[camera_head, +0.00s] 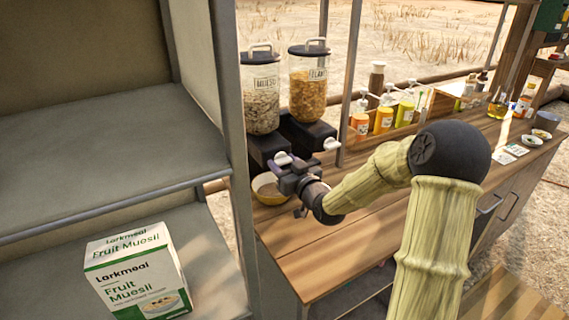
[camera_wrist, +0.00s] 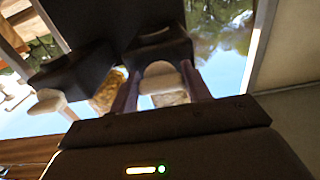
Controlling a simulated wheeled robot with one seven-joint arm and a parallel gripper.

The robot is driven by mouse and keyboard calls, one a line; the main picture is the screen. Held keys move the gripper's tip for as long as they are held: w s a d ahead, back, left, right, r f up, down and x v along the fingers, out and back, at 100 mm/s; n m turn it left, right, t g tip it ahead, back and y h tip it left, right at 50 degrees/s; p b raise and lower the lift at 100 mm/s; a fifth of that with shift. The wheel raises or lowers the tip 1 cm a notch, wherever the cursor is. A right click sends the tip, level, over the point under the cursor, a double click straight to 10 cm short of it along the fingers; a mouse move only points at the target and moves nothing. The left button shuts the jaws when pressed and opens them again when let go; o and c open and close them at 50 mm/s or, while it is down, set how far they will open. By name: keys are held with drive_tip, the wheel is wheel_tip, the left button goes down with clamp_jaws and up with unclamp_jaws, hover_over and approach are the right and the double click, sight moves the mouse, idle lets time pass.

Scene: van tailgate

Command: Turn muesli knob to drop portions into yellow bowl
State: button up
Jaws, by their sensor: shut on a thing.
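The muesli dispenser (camera_head: 261,105) is a clear jar labelled for muesli, with a dark lid and base, at the left end of the counter. Its white knob (camera_head: 283,158) faces my gripper (camera_head: 290,170). In the wrist view the pale knob (camera_wrist: 160,72) sits between my two fingers (camera_wrist: 160,88), which are shut on it. The yellow bowl (camera_head: 264,190) stands on the counter below the dispenser, partly hidden behind my gripper. I cannot see what is inside it.
A second dispenser (camera_head: 308,88) with flakes stands just right, its white knob (camera_head: 331,144) close to my gripper. Pump bottles (camera_head: 383,119) stand in a rack farther along the counter. A metal post rises left of the bowl. A Fruit Muesli box (camera_head: 135,275) sits on the left shelf.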

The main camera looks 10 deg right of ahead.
drive_tip(key=o, duration=1)
drive_tip(key=shift+c, duration=0.2)
drive_tip(key=b+v, duration=0.8)
drive_tip(key=v, duration=0.9)
drive_tip(key=shift+s+b, duration=0.15)
drive_tip(key=shift+b, duration=0.15)
drive_tip(key=shift+r, duration=0.1)
